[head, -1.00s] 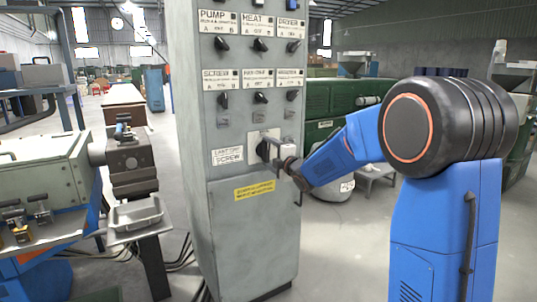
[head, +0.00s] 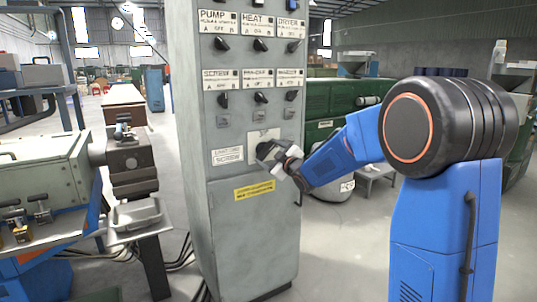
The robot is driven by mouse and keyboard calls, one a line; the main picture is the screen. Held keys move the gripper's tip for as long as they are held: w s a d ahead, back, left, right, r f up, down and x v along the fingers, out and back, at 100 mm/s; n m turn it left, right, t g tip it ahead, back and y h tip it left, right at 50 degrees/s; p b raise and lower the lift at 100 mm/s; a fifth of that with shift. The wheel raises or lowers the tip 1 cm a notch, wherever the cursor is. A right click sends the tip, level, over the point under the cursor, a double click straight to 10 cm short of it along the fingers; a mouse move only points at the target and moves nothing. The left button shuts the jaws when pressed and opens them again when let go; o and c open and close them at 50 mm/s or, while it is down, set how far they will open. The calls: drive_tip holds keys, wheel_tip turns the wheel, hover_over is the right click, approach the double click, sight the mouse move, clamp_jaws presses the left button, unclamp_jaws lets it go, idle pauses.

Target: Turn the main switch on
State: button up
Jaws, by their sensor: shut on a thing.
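The main switch (head: 263,150) is a large dark rotary knob on a pale plate, low on the upper panel of the grey control cabinet (head: 240,225). My gripper (head: 266,157) is at the front of the cabinet, shut on this knob. The gripper is tilted, its body pointing down and right from the knob. The fingers cover much of the knob, so its exact pointer position is hard to tell.
Several smaller selector knobs (head: 261,96) sit in rows above, under white labels. A yellow label (head: 254,190) is below the switch. A grey machine (head: 45,170) stands at left. Green machinery (head: 330,105) is behind at right. Bare floor (head: 340,250) lies right of the cabinet.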

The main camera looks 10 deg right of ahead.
drive_tip(key=m, duration=0.4)
drive_tip(key=shift+f+m, duration=0.1)
drive_tip(key=shift+m, duration=2)
drive_tip(key=o, duration=1.1)
drive_tip(key=shift+c, duration=0.2)
drive_tip(key=shift+s+d, duration=0.1)
drive_tip(key=shift+s, duration=0.05)
drive_tip(key=shift+s+d, duration=0.1)
drive_tip(key=shift+s, duration=0.15)
drive_tip(key=v, duration=1.6)
drive_tip(key=shift+s, duration=0.3)
